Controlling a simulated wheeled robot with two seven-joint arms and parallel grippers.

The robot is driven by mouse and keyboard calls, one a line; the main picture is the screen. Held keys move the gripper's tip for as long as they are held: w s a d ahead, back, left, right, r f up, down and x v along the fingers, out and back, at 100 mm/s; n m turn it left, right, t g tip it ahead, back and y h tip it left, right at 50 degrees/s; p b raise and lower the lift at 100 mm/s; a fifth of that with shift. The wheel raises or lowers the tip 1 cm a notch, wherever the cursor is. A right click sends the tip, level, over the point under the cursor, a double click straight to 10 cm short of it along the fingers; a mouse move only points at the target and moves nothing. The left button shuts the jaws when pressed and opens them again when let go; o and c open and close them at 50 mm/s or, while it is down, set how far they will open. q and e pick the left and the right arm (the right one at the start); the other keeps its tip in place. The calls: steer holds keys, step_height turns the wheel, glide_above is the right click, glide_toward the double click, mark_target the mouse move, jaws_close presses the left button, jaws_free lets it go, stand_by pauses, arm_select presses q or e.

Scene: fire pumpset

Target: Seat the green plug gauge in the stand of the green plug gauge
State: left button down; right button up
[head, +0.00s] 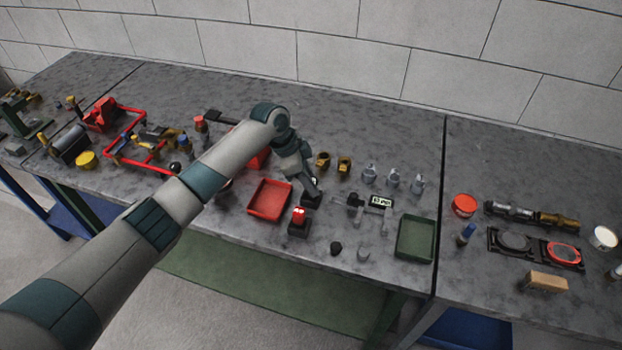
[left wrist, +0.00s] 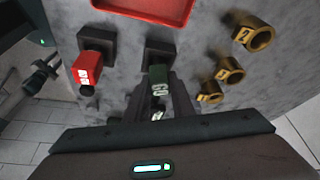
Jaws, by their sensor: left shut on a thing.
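The green plug gauge (left wrist: 158,77) is between the fingers of my left gripper (left wrist: 160,98), which is shut on it. Light markings show on its face. Its dark square stand (left wrist: 160,47) lies directly beyond it in the left wrist view, and the gauge overlaps the stand's edge; I cannot tell whether it is in the stand or just above it. In the head view my left gripper (head: 315,186) points down over the dark stand (head: 311,201), and the fingers hide the gauge. My right gripper is not in view.
A red gauge (head: 299,213) stands in its own dark stand close beside. It also shows in the left wrist view (left wrist: 86,70). A red tray (head: 270,199) is left, brass numbered pieces (head: 344,164) are behind right, and a green tray (head: 416,238) is farther right.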

arm_select(q)
steer(key=shift+f, duration=0.15)
steer(key=c, duration=1.5)
jaws_free()
steer(key=shift+c, duration=0.2)
steer(key=shift+r, duration=0.2)
steer(key=shift+a+r, duration=0.1)
steer(key=shift+r, duration=0.1)
steer(key=b+v, duration=0.3)
steer(key=v, duration=0.8)
steer(key=shift+r+b, duration=0.2)
steer(key=shift+b, duration=0.2)
steer(key=shift+a+f, duration=0.1)
